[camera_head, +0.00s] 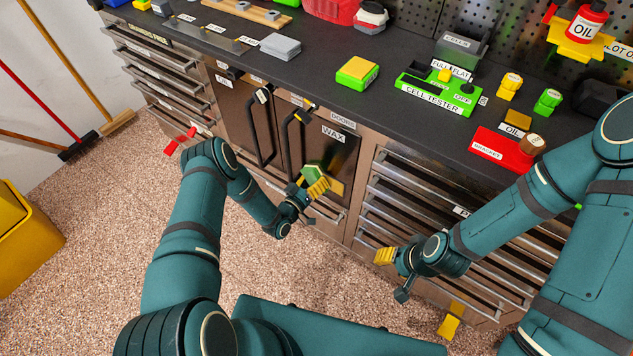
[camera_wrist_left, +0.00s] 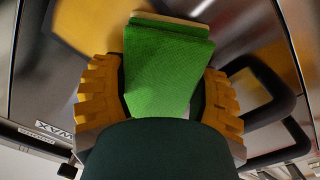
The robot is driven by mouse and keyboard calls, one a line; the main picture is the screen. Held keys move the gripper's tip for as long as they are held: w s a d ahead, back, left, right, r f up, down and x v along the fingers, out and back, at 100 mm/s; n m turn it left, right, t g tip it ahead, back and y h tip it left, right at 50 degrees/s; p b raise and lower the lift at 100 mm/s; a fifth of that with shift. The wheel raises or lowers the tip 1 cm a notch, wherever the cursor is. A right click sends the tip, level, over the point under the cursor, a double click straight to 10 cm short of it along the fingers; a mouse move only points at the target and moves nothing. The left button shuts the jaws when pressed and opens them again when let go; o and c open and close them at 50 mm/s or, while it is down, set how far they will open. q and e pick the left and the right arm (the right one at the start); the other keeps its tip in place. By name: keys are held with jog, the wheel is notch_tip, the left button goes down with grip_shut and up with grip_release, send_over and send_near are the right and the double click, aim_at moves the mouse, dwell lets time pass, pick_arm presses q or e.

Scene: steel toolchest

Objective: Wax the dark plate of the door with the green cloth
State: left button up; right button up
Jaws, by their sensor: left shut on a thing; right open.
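The dark plate (camera_head: 338,158) of the door is glossy, under a label reading WAX. My left gripper (camera_head: 312,181) is in front of its lower part, with yellow fingers shut on the green cloth (camera_head: 310,170). In the left wrist view the cloth (camera_wrist_left: 163,75) is a thick green pad between the two yellow fingers, close to the dark door front. I cannot tell whether it touches the plate. A yellowish patch (camera_head: 337,187) shows just right of the cloth; it may be a reflection. My right gripper (camera_head: 384,256) is open, in front of the drawers, apart from the cloth.
Black door handles (camera_head: 288,140) stick out left of the plate. Drawers (camera_head: 410,200) with bar handles lie to its right. The worktop (camera_head: 315,75) above holds a green-and-yellow block (camera_head: 357,73) and a cell tester (camera_head: 440,92). A yellow bin (camera_head: 25,245) stands at left.

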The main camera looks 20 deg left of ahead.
pick_arm(q)
jog(key=shift+p+v, duration=0.6)
jog(key=shift+v, duration=2.35)
jog(key=v, duration=0.3)
jog(key=shift+d+r+p, duration=0.1)
jog(key=shift+p, duration=0.25)
jog(key=w+d+f+b, duration=0.1)
jog(key=w+d+b, duration=0.1)
jog(key=w, duration=0.4)
jog(key=shift+d+f, duration=0.15)
jog(key=shift+f, duration=0.25)
